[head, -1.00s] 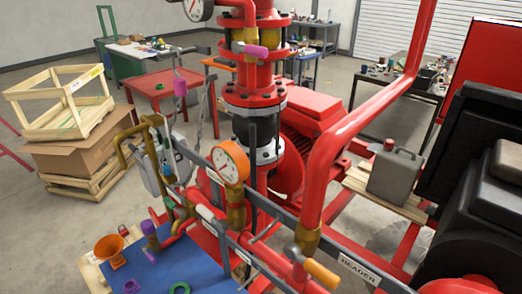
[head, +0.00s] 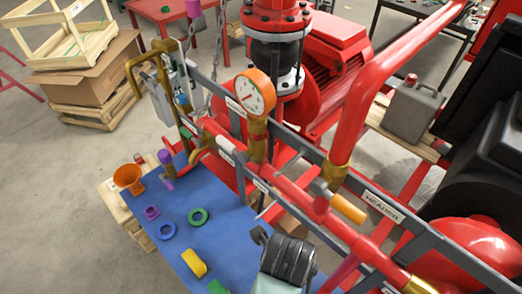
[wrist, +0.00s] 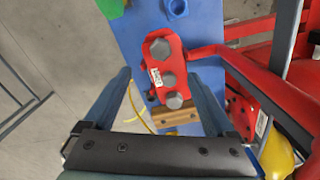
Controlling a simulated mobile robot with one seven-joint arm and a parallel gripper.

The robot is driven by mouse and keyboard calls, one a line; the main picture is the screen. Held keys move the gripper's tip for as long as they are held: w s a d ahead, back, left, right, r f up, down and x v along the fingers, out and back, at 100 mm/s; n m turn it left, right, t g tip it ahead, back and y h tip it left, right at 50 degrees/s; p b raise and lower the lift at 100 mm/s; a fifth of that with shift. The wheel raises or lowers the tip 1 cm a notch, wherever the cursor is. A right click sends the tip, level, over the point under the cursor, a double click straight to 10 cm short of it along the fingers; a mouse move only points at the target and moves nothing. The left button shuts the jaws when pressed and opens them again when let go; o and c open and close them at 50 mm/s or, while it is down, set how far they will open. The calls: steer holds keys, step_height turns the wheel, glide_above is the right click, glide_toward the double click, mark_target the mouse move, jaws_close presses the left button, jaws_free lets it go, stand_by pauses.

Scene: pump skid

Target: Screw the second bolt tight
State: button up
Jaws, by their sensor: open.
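In the wrist view, a red block (wrist: 179,51) with a small white label lies at the blue mat. A large grey hex bolt head (wrist: 160,48) is at its far end. Another grey bolt head (wrist: 168,80) is near its middle, and a third grey one (wrist: 174,101) is at its near end. I cannot tell which is the second bolt or how far each is screwed in. My gripper (wrist: 162,73) is open and empty, its two fingers apart on either side of the block in the picture. The block is not visible in the head view.
Red pipes with a gauge (head: 254,93) run alongside. A wooden piece (wrist: 174,118) lies near the block.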

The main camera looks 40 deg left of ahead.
steer(key=shift+n, duration=0.3)
step_height(320, 180, down, 13)
steer(key=shift+r, duration=0.1)
stand_by(0.4)
jaws_close()
steer(key=c, duration=0.8)
jaws_free()
jaws_close()
steer(key=m+p, duration=0.1)
steer(key=m, duration=0.2)
steer(key=shift+d+r, duration=0.1)
steer(key=shift+r, duration=0.05)
steer(key=shift+f+m+p, duration=0.2)
steer(key=shift+m+p, duration=0.3)
steer(key=shift+m, duration=0.9)
